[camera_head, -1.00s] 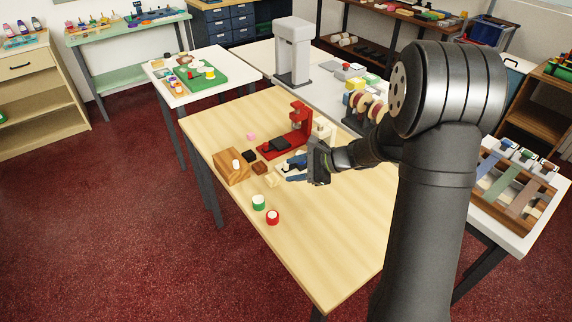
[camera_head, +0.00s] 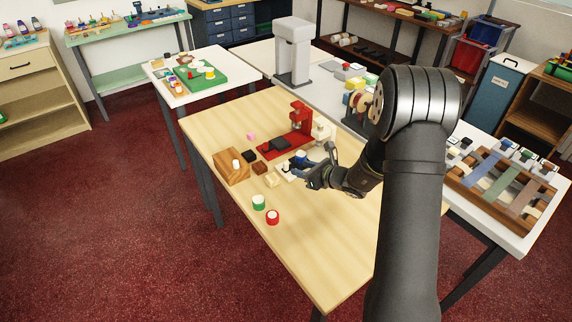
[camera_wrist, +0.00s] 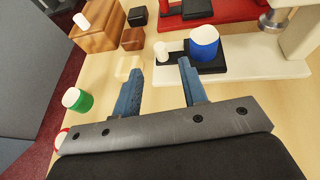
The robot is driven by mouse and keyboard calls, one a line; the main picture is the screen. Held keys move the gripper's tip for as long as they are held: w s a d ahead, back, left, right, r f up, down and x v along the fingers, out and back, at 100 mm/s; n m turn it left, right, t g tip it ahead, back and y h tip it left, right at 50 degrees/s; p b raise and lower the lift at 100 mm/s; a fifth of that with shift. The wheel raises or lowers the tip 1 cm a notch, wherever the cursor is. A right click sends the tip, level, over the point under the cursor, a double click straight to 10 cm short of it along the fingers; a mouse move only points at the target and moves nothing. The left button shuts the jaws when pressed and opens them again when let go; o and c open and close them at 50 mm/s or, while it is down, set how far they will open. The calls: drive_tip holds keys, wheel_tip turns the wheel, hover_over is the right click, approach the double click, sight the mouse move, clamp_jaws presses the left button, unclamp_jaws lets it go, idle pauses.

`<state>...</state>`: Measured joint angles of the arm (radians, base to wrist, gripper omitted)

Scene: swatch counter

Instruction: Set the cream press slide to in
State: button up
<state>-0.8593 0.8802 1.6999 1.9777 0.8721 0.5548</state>
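The cream press (camera_wrist: 265,58) is at the right of the wrist view, with its pale base running left. A dark slide plate (camera_wrist: 212,66) sits on that base and carries a blue pot with a white top (camera_wrist: 205,42). A small white knob (camera_wrist: 161,52) stands at the plate's left end. In the head view the cream press (camera_head: 323,129) is partly behind my arm's end. My gripper (camera_wrist: 158,72) is open and empty. Its blue fingers lie either side of the knob in the picture, with the right fingertip near the plate; contact cannot be told.
A red press (camera_head: 293,127) stands behind the cream one. A wooden block with a white knob (camera_head: 231,167), small blocks and green (camera_head: 259,203) and red (camera_head: 272,218) pots are to the left. The front of the wooden table (camera_head: 310,245) is clear.

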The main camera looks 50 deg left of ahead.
sight(287, 163)
drive_tip(key=x, duration=0.8)
drive_tip(key=shift+a+f, duration=0.1)
drive_tip(key=shift+a, duration=0.25)
clamp_jaws()
